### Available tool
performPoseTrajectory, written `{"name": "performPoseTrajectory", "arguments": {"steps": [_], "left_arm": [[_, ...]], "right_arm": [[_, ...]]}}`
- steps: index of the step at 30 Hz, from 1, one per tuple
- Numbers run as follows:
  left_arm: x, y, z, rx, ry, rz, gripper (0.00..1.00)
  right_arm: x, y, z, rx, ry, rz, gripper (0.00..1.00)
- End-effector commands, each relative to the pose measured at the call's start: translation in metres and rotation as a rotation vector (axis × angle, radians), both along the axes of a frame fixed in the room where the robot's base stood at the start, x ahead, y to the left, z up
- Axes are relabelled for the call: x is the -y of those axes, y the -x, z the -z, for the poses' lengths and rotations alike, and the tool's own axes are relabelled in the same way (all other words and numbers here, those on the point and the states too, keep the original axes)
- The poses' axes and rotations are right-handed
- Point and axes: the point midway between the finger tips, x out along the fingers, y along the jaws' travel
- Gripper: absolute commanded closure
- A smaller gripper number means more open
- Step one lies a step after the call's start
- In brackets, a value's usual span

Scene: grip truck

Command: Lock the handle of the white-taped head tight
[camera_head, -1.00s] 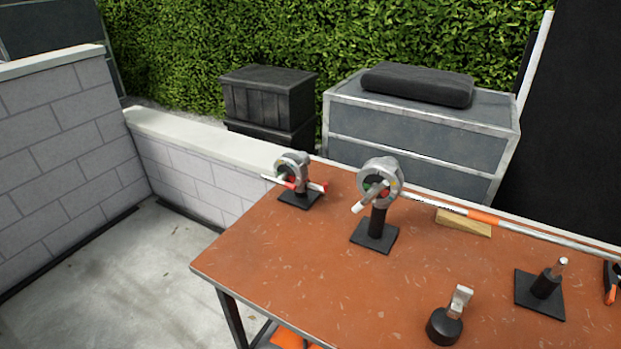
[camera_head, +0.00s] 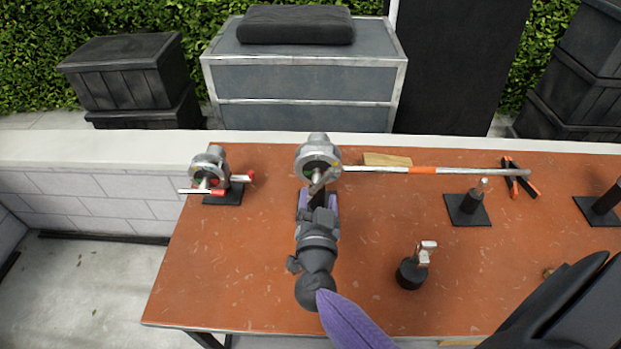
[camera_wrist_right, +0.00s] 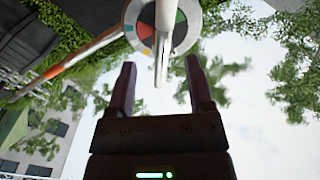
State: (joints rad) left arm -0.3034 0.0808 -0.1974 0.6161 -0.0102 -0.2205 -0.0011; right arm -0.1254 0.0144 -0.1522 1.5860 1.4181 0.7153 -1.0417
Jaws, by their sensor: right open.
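The middle grip head (camera_head: 318,158) is a silver disc clamp on a black stand at the table's back. Its pale handle (camera_head: 322,182) points toward me; I cannot make out white tape on it. In the right wrist view the handle (camera_wrist_right: 163,50) hangs below the disc (camera_wrist_right: 174,20), which has coloured sectors. My right gripper (camera_head: 318,200) is open in front of this head. In the right wrist view its fingers (camera_wrist_right: 160,66) stand on either side of the handle's lower end, with gaps showing. The stand is partly hidden behind the gripper. My left gripper is out of view.
A second grip head (camera_head: 208,168) with red-and-white handles stands at left. A silver rod with an orange band (camera_head: 425,170) runs right from the middle head. A black-based fitting (camera_head: 410,272), a stand (camera_head: 468,206) and a clamp (camera_head: 520,178) stand or lie at right. The front-left tabletop is clear.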

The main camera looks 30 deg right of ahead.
Motion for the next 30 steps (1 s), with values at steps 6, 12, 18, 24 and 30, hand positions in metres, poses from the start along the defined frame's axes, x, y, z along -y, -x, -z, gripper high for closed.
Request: {"name": "performPoseTrajectory", "arguments": {"steps": [6, 12, 18, 24, 30], "left_arm": [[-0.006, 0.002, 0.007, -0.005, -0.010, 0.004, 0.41], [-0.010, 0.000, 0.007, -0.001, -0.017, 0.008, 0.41], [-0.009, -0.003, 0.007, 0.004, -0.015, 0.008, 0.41], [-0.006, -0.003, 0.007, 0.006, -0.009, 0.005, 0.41], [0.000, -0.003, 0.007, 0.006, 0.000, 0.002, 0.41]], "right_arm": [[0.018, -0.030, 0.001, 0.001, 0.000, -0.002, 0.33], [0.022, -0.036, 0.001, -0.001, 0.001, -0.001, 0.33], [0.022, -0.036, 0.000, -0.001, 0.001, -0.002, 0.44], [0.022, -0.036, 0.000, -0.001, 0.001, -0.002, 0.86], [0.022, -0.036, 0.001, -0.001, 0.001, -0.002, 1.00]]}}
